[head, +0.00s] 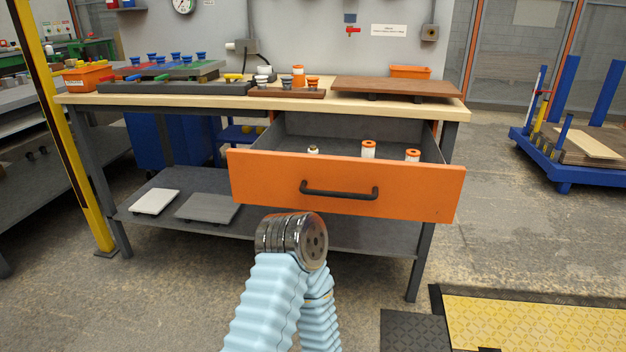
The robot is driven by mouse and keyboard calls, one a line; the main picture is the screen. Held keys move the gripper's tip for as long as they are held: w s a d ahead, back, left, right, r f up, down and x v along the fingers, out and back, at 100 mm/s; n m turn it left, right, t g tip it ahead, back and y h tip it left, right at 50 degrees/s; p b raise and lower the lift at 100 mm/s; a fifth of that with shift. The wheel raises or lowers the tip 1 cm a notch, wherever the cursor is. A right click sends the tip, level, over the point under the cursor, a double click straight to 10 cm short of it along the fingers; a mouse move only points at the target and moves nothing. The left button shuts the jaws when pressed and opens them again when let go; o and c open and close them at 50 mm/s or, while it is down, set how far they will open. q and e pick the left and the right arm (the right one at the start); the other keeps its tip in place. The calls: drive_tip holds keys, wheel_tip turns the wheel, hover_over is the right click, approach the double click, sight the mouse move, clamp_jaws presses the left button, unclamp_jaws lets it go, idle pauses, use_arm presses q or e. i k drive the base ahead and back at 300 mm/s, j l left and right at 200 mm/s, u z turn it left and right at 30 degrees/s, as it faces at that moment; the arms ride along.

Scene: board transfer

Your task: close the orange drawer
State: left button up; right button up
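The orange drawer (420,190) hangs under the right part of the workbench top and is pulled well out towards me. Its front panel carries a dark bar handle (340,192). Inside its grey box I see several small white-and-orange cylinders, such as one in the middle (368,149) and one at the right (412,155). A light blue sleeved arm of mine with a silver joint rises in front of the drawer, below the handle. I see no gripper fingers on it, and neither gripper is in view.
The workbench (230,102) holds a brown board (395,86), orange bins and small parts on top. Its lower shelf (270,225) holds flat plates. A yellow post (65,130) stands at left, a blue cart (565,172) at right. A black-and-yellow mat lies front right.

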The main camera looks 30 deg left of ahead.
sight(278, 170)
drive_tip(key=u, duration=1.1)
